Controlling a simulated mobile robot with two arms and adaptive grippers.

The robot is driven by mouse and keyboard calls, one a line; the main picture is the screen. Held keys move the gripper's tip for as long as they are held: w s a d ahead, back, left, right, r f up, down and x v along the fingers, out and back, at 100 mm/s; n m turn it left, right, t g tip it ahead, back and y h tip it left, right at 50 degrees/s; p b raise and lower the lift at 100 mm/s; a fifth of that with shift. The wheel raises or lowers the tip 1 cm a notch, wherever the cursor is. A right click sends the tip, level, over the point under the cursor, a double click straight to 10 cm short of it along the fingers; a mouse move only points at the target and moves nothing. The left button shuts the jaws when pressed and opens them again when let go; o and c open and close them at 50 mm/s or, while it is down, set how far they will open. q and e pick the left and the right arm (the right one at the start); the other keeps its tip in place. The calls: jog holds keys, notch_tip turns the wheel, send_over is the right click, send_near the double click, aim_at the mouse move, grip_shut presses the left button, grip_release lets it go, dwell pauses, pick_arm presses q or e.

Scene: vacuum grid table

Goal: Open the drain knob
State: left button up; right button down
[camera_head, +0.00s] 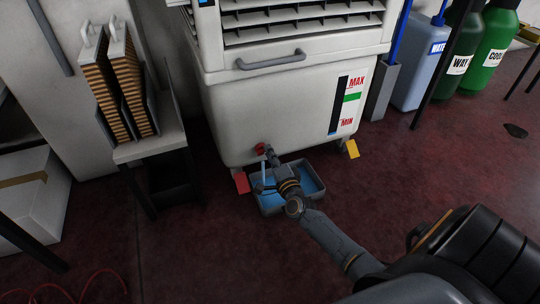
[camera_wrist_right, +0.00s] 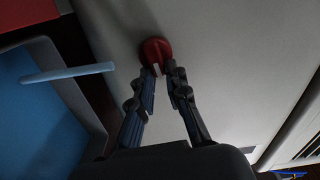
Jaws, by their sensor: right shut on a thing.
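The red drain knob (camera_head: 260,148) is low on the front of the white machine. In the wrist view the knob (camera_wrist_right: 153,50) is at the top middle, with a pale handle part between my fingertips. My right gripper (camera_head: 270,153) reaches in from the lower right, and its fingers (camera_wrist_right: 163,72) are shut on the knob. A light blue stream (camera_wrist_right: 68,74) shows to the left of the knob in the wrist view, above the blue-filled tray (camera_head: 314,171). The fingers partly hide the knob. My left gripper is not in view.
The white machine (camera_head: 230,110) has a grey handle and a MIN/MAX gauge (camera_head: 346,103). A red tag (camera_head: 241,182) and a yellow tag (camera_head: 352,149) are at its wheels. A small stand (camera_head: 150,148) with filter pads is left. Bottles (camera_head: 490,50) stand at back right.

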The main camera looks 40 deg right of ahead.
jog(key=shift+f+m, duration=0.2)
jog(key=shift+m, duration=0.6)
jog(key=c, duration=1.3)
grip_release()
jog(key=shift+r, duration=0.1)
